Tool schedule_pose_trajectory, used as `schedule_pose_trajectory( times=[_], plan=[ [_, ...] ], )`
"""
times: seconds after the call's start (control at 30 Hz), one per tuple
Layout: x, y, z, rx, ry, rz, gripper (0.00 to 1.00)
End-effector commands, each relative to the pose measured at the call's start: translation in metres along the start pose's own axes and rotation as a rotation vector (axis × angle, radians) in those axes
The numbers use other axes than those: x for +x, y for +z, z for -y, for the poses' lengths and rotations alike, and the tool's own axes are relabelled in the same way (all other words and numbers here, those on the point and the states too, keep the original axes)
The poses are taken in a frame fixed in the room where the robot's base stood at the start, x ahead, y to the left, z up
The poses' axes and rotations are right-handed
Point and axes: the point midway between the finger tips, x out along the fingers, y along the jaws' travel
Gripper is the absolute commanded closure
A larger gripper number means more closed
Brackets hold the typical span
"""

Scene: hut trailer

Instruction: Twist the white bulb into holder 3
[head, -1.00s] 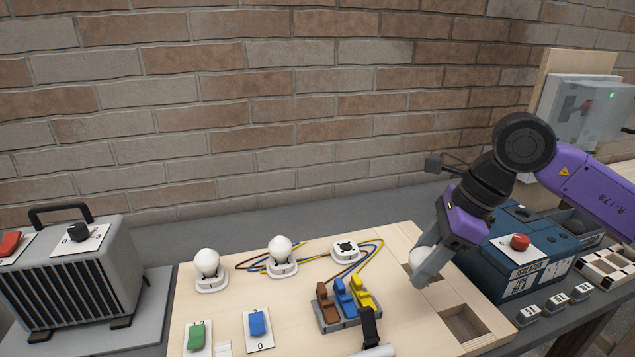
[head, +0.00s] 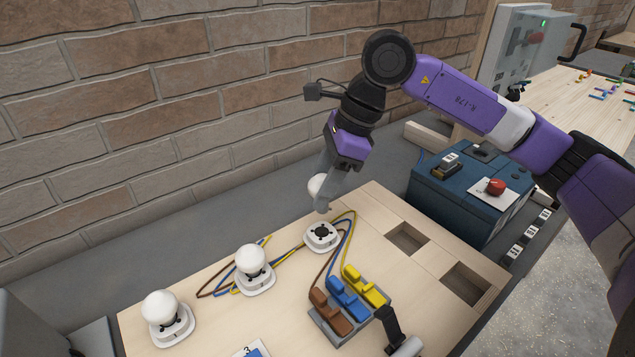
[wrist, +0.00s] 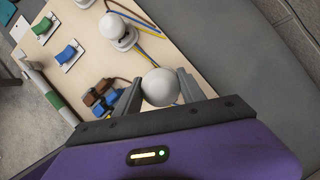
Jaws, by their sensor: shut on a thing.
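My gripper (head: 322,192) is shut on the white bulb (head: 316,186) and holds it in the air above the far edge of the wooden board. The bulb also shows between the two fingers in the wrist view (wrist: 160,87). The empty round white holder (head: 321,234), with a dark socket face, sits on the board just below the bulb, apart from it. Two other holders to its left carry white bulbs, one in the middle (head: 251,262) and one at the far left (head: 162,309). I cannot read a number on any holder.
Brown, blue and yellow lever connectors (head: 346,301) stand in front of the empty holder, with wires running behind. Two square recesses (head: 408,238) are at the board's right. A blue box with a red button (head: 495,187) stands further right. A brick wall is behind.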

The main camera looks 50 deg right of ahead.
Motion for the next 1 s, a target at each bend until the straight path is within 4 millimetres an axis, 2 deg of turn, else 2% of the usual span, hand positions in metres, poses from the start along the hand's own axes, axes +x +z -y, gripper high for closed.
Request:
schedule_pose_trajectory(
  times=[0.37, 1.0],
  plan=[
    [0.003, 0.0, 0.0, 0.0, -0.001, 0.004, 0.76],
    [0.044, -0.017, 0.0, 0.001, -0.001, 0.005, 0.76]
  ],
)
